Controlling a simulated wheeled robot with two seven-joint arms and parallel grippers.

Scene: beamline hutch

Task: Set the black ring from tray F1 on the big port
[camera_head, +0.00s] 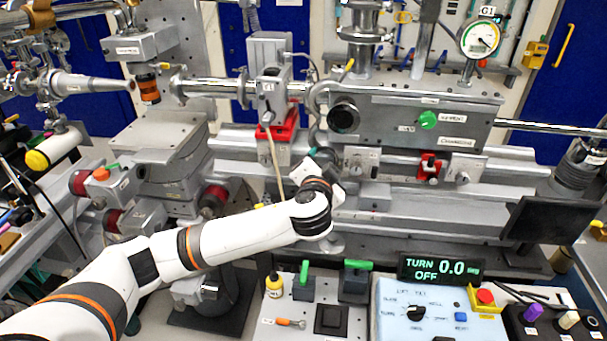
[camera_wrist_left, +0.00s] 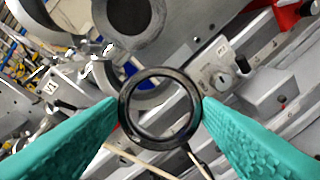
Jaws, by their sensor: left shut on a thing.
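My left gripper (camera_wrist_left: 160,108) is shut on the black ring (camera_wrist_left: 160,73). Its two teal fingers pinch the ring at its left and right sides, and the open middle of the ring faces the wrist camera. In the head view my white left arm reaches up to the front of the chamber, and the wrist hides most of the gripper (camera_head: 316,155) and the ring. A dark round port (camera_head: 343,117), apparently the big port, is on the chamber front, above my gripper. It seems to show at the top of the wrist view (camera_wrist_left: 130,18), apart from the ring. I cannot identify tray F1.
The grey chamber (camera_head: 400,112) has a green knob (camera_head: 428,120) right of the port. A red clamp (camera_head: 429,166) sits on the rail below. A red-based unit (camera_head: 277,131) stands left of the port. A control box (camera_head: 425,310) and a display (camera_head: 440,268) are at the front.

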